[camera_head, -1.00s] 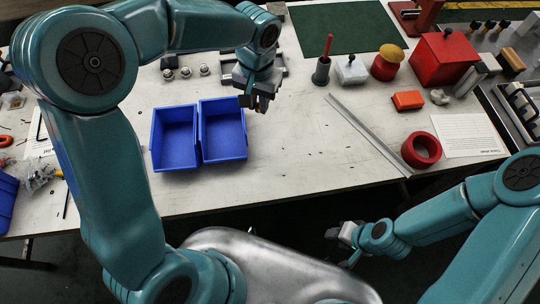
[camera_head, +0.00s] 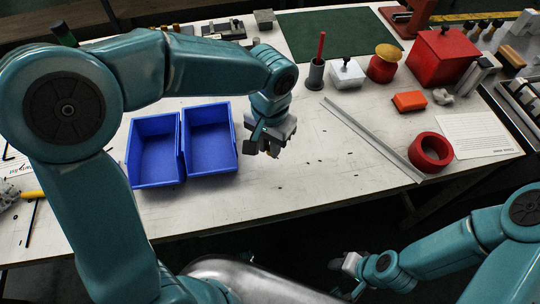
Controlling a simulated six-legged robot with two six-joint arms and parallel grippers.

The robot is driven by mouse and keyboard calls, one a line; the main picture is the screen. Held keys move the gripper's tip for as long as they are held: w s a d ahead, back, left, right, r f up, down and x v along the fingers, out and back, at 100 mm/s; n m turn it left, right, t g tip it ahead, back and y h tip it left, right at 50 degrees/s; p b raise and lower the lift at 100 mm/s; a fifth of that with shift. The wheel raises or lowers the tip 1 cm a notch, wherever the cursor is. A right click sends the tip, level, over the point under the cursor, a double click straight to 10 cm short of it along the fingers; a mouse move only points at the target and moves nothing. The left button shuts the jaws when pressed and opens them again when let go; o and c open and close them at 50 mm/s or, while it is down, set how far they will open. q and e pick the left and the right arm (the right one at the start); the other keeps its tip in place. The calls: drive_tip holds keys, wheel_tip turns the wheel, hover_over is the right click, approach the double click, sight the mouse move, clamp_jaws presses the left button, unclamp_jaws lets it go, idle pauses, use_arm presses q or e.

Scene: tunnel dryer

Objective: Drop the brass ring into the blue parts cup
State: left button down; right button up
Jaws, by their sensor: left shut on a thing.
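Two open blue bins stand side by side on the white table, a left one (camera_head: 155,152) and a right one (camera_head: 211,141); they look empty. I cannot tell whether either is the blue parts cup. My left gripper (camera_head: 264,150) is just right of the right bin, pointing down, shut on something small. Its fingers hide most of that thing, so I cannot make out the brass ring's shape. No brass ring shows loose on the table. My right gripper (camera_head: 345,265) is low, in front of the table edge; its jaws are too small to read.
At the right are a red tape roll (camera_head: 430,152), a long metal strip (camera_head: 372,139), an orange block (camera_head: 409,101) and a red box (camera_head: 444,56). A dark pen cup (camera_head: 316,75) stands behind. The table front between the bins and the strip is clear.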

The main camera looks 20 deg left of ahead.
sight(269, 154)
use_arm(q)
wheel_tip(269, 154, down, 4)
drive_tip(key=shift+s+a+r+b, duration=0.1)
drive_tip(key=shift+b, duration=0.25)
drive_tip(key=shift+f, duration=0.35)
drive_tip(key=shift+r, duration=0.1)
drive_tip(key=c, duration=1)
unclamp_jaws()
